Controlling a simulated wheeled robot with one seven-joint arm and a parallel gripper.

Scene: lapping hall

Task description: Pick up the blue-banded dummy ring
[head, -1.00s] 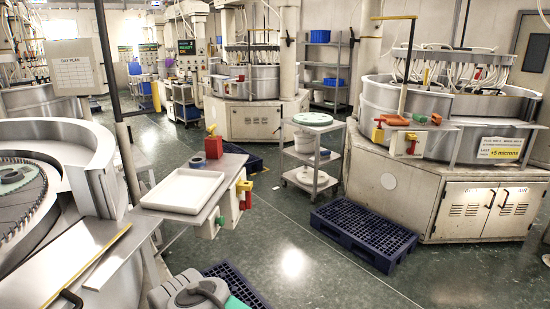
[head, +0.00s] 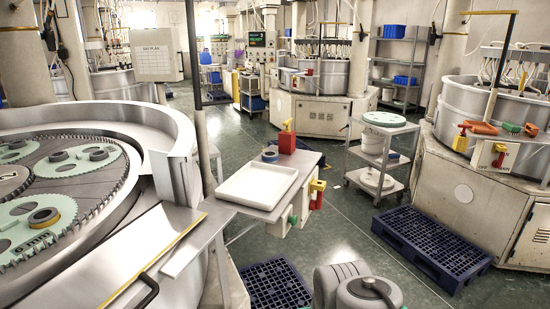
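A small ring with blue on it (head: 270,155) lies on the grey side shelf, just behind the white tray (head: 257,186). It may be the blue-banded dummy ring, but it is too small to be sure. Several dark rings sit on the pale green carriers in the lapping machine at left. The nearest ring (head: 43,217) has a yellow-orange band. Two others, one ring (head: 58,156) and another ring (head: 98,153), look dark grey-blue, their bands unclear. Part of my arm shows at the bottom centre. My gripper is not in view.
The machine's metal rim (head: 165,118) and a slim dark post stand left of the shelf. A red bottle (head: 287,140) stands on the shelf. Blue pallets, one (head: 432,240) at right and one (head: 272,284) near the bottom, lie on the floor. A trolley (head: 385,150) stands behind.

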